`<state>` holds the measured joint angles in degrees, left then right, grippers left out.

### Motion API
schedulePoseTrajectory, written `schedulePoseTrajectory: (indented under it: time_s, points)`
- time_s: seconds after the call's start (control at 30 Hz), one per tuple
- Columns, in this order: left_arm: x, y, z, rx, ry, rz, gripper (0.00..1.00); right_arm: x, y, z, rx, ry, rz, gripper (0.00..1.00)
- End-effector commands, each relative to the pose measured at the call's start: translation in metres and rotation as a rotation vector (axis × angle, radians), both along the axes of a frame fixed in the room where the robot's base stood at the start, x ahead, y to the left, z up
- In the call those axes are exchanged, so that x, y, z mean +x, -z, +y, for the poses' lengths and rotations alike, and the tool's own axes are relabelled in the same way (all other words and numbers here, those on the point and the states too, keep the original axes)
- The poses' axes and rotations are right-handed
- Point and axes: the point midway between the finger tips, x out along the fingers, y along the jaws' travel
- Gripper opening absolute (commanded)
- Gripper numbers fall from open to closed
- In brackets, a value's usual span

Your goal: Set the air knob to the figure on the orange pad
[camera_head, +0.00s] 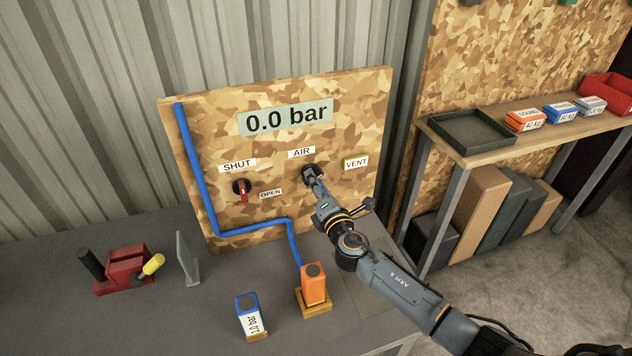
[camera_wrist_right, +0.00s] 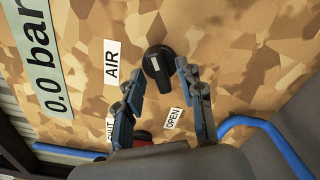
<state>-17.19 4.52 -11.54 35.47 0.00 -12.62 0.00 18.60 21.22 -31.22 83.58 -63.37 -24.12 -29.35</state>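The black air knob (camera_head: 308,172) sits on the camouflage-patterned board below the AIR label (camera_head: 301,153). It also shows in the right wrist view (camera_wrist_right: 158,66). My right gripper (camera_head: 316,182) is in front of the knob. In the right wrist view its fingers (camera_wrist_right: 158,84) are spread apart, with the knob just beyond and between the tips; I see no clear contact. The display (camera_head: 286,117) reads 0.0 bar. An orange block (camera_head: 314,284) stands on a yellow-brown base on the bench; I cannot read a figure on it. My left gripper is not in view.
A red-handled valve (camera_head: 243,191) sits between SHUT and OPEN labels. A blue hose (camera_head: 203,190) runs down the board to the orange block. A blue block (camera_head: 249,313) with a bar label stands nearby. A red tool (camera_head: 124,270) and grey plate (camera_head: 187,258) are left.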

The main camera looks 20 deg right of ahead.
Motion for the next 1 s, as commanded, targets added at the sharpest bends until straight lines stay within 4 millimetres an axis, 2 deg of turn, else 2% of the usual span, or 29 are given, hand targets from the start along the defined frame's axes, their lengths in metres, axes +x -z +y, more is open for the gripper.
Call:
schedulePoseTrajectory:
  time_s: [0.33,0.5,0.77,1.0]
  points:
    - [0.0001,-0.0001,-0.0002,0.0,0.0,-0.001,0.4,0.0034,0.0004,0.0004,0.002,0.0,0.001,0.36]
    - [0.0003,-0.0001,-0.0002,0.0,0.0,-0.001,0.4,0.0033,0.0004,0.0002,0.001,0.001,0.001,0.01]
    - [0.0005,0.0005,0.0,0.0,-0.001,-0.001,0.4,0.0032,0.0007,0.0001,0.006,0.0,0.001,0.0]
    - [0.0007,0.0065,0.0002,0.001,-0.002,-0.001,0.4,0.0031,0.0019,0.0005,0.077,0.0,0.003,0.0]
